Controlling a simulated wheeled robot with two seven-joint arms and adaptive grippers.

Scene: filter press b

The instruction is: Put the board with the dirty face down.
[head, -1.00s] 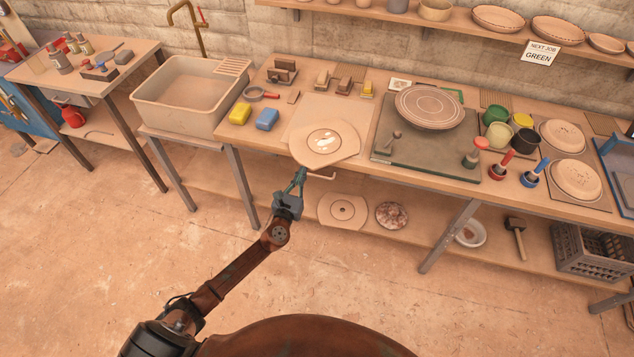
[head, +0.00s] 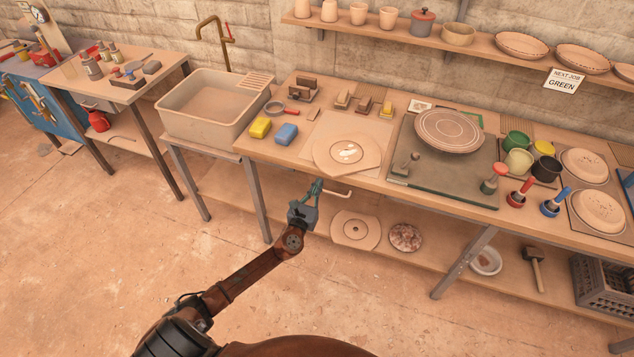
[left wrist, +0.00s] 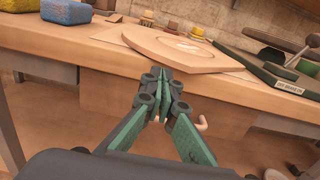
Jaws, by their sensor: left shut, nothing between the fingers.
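The board (head: 330,160), a pale round-ended slab with cut sides, lies on a light mat at the front of the bench. A whitish smear (head: 349,152) shows on its upper face, inside a ring. In the left wrist view the board (left wrist: 150,45) reaches out over the bench's front edge. My left gripper (head: 316,186) is shut and empty, just in front of and below the board's front left edge, apart from it. Its green fingers (left wrist: 163,80) meet in the left wrist view. The board's underside is hidden. My right gripper is not in view.
Yellow (head: 260,127) and blue (head: 287,133) sponges lie left of the board. A sink (head: 211,108) stands further left. A dark slab (head: 455,187) with a ringed disc is at the right. A hooked rod (head: 342,193) juts below the bench edge. The lower shelf holds another board (head: 355,230).

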